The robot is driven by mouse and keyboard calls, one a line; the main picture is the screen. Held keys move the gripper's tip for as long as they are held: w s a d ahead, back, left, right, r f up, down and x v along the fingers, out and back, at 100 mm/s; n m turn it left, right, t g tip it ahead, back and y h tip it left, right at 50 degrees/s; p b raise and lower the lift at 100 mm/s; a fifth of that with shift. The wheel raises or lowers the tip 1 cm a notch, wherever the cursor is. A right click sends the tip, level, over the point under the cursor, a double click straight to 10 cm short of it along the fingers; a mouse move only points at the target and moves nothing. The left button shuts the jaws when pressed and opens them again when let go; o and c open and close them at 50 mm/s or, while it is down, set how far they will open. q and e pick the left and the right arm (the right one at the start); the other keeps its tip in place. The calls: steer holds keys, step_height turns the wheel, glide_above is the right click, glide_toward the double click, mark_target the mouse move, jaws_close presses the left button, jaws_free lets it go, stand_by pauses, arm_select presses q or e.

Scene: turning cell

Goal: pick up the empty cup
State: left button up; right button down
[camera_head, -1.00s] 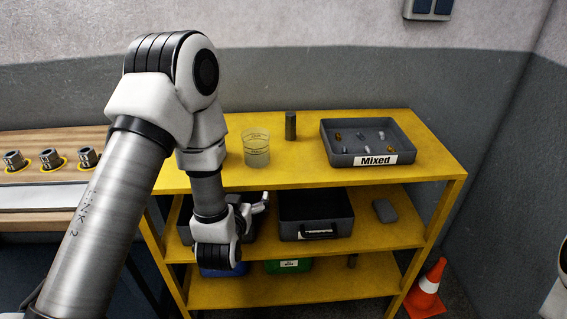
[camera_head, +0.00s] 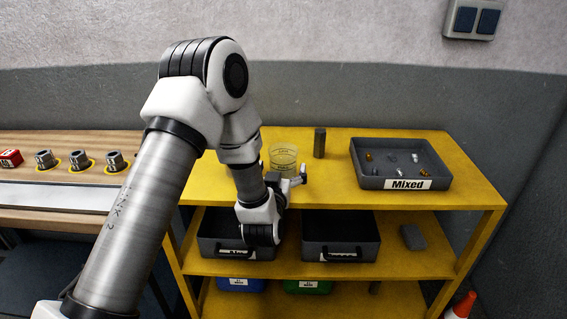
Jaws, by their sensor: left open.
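The empty cup (camera_head: 283,156) is a clear, pale yellowish cup standing upright on the top board of the yellow shelf (camera_head: 330,194). My left gripper (camera_head: 299,178) is open, just in front of the cup and near the front edge of the top board. Part of the gripper covers the lower part of the cup. I cannot tell whether they touch. My right gripper does not show.
A dark grey cylinder (camera_head: 319,143) stands right of the cup. A grey tray labelled Mixed (camera_head: 404,184) holds several small parts further right. Dark bins (camera_head: 341,249) sit on the middle board. A wooden bench (camera_head: 66,143) with metal parts is at left.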

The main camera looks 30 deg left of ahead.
arm_select(q)
steer(key=x, duration=0.2)
steer(key=shift+w+a, duration=0.15)
steer(key=shift+w, duration=0.25)
steer(key=shift+s, duration=0.1)
steer(key=c, duration=1.1)
